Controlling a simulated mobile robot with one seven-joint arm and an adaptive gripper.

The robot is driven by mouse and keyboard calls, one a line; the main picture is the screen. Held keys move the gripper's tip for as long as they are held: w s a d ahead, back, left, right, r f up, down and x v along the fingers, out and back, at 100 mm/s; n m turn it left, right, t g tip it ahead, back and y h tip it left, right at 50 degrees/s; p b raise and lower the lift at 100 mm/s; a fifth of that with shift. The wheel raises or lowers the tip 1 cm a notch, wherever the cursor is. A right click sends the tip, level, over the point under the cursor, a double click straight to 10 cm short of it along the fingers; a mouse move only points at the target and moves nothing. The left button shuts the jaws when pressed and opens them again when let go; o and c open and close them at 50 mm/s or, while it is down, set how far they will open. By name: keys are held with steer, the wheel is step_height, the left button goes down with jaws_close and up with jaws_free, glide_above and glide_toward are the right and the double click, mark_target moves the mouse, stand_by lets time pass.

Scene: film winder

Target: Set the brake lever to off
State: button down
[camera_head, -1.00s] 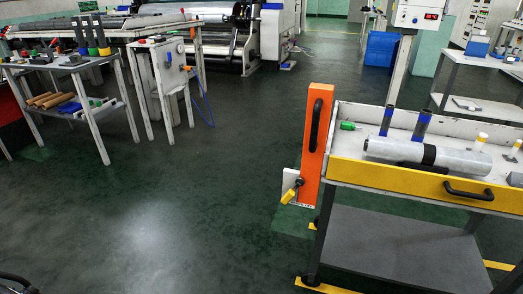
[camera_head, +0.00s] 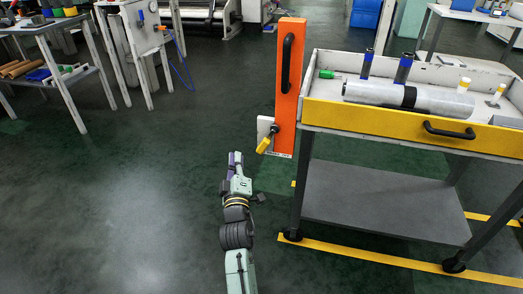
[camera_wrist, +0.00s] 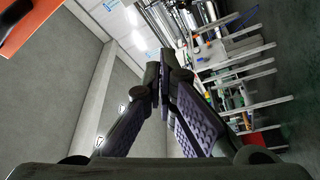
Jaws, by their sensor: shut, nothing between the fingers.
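The brake lever (camera_head: 264,145) has a yellow grip and a dark pivot. It sits low on the left side of an upright orange panel (camera_head: 290,75), in front of a small white plate (camera_head: 265,127). The lever slants down to the left from its pivot. My gripper (camera_head: 235,156) is below and to the left of the lever, apart from it, reaching up from the bottom of the head view. In the wrist view my gripper's fingers (camera_wrist: 166,60) meet at the tips with nothing between them. The lever is not seen in the wrist view.
The cart (camera_head: 395,118) with a yellow front stands right of the orange panel. It carries a wrapped roll (camera_head: 410,97) and blue-banded cylinders. A black handle (camera_head: 287,62) is on the panel. The floor left of my arm is clear.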

mark_target(267, 140)
steer(key=w+d+f+p, duration=0.1)
steer(key=w+d+p, duration=0.1)
steer(key=w+d, duration=0.3)
steer(key=shift+w+f, duration=0.35)
steer(key=shift+w, duration=1.5)
